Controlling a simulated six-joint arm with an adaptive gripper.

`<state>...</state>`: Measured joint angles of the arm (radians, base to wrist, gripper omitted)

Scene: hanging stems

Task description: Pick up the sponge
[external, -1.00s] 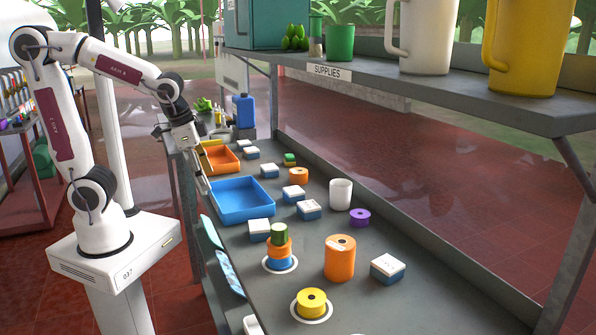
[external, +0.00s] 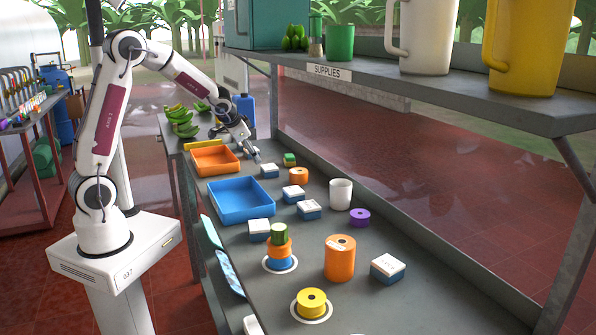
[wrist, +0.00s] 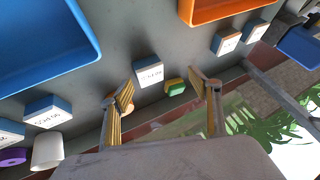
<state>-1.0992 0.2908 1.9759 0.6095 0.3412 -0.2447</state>
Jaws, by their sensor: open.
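The sponge appears to be the small green block with a yellow layer (external: 290,160) on the grey bench, beyond the orange spool. It also shows in the wrist view (wrist: 174,87), between my two fingers in the picture and apart from both. My gripper (external: 256,157) is low over the bench, left of the sponge in the external view. In the wrist view my gripper (wrist: 160,93) has its fingers spread wide with nothing held between them.
A white-topped box (wrist: 148,72) lies right beside the sponge. An orange tray (external: 213,160) and a blue tray (external: 240,202) stand along the near edge. An orange spool (external: 299,176) and a white cup (external: 341,193) stand nearby. A supplies shelf (external: 420,92) overhangs the right.

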